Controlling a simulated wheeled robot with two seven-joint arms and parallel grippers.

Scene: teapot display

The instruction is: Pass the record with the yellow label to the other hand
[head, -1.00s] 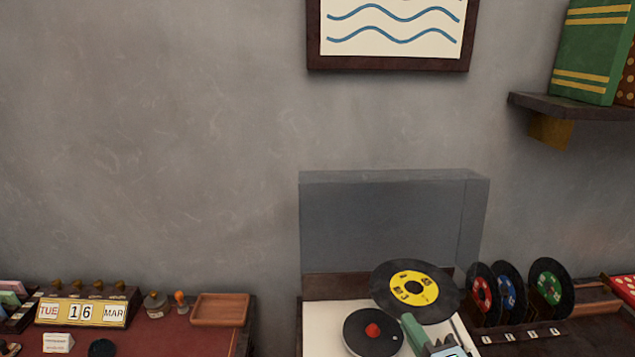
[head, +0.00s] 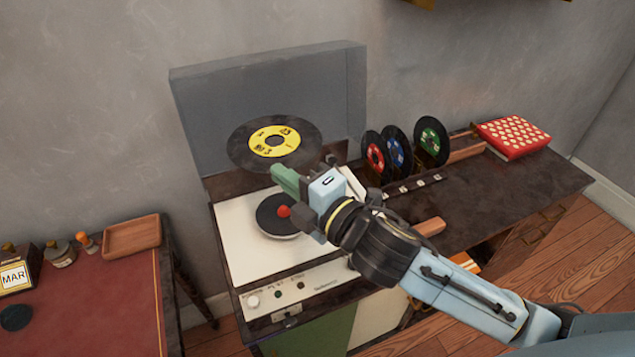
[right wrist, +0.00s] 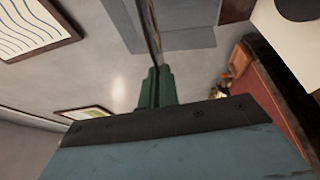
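The record with the yellow label (head: 313,141) is a black disc held up, its label facing the head camera, in front of the clear lid of the record player. My right gripper (head: 288,180) has green fingers shut on the record's lower edge, above the player. In the right wrist view the green fingers (right wrist: 158,88) close on the record, which shows as a thin dark edge (right wrist: 151,30). My left gripper is in neither view.
The record player (head: 235,235) has a black platter with a red knob and a raised lid (head: 270,85). Records with red (head: 373,157), blue (head: 397,153) and green (head: 431,141) labels stand in a rack on the right. A red desk (head: 90,285) with a wooden tray (head: 132,237) is at left.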

